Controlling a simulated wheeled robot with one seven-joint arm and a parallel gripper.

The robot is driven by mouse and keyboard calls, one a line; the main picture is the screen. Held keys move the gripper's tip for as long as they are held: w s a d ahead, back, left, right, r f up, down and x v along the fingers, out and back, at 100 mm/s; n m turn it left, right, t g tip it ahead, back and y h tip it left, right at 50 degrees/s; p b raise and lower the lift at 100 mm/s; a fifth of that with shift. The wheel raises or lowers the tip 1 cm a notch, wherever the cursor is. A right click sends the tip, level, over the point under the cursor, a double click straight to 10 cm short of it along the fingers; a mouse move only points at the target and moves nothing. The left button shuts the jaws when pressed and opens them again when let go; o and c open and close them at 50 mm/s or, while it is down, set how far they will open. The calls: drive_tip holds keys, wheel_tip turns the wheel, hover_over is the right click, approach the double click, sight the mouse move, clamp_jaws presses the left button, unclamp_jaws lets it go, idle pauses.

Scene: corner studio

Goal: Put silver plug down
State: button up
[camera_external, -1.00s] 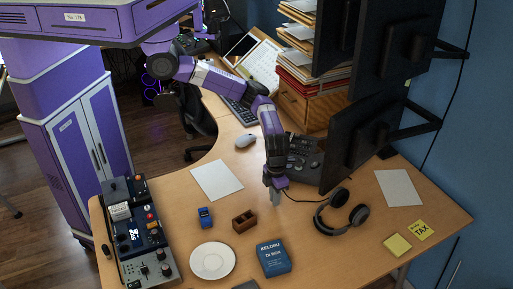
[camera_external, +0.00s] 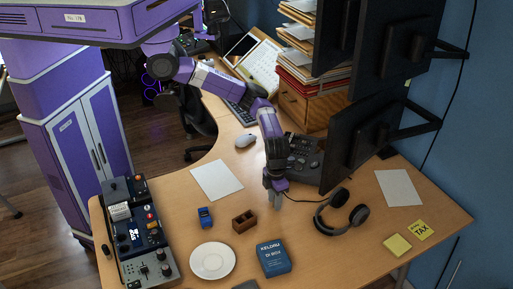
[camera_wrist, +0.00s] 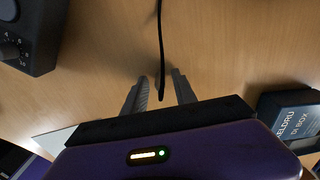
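My gripper (camera_external: 278,198) is low over the desk, left of the headphones (camera_external: 341,214). In the wrist view its two fingers (camera_wrist: 160,88) stand apart, open. A black cable (camera_wrist: 161,45) runs down the wrist view and in between the fingers, touching neither finger as far as I can see. In the external view the thin cable (camera_external: 304,201) runs from the headphones toward my gripper.
Left of my gripper are a brown block with openings (camera_external: 244,221), a small blue object (camera_external: 205,217) and a white plate (camera_external: 212,261). A blue DI box (camera_external: 273,258) lies in front. A dark control panel (camera_external: 303,157) and monitors stand behind. Bare desk surrounds my gripper.

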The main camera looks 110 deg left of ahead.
drive_tip(key=shift+r, duration=0.1)
wheel_tip(320, 180, up, 13)
drive_tip(key=p, duration=0.1)
idle(0.4)
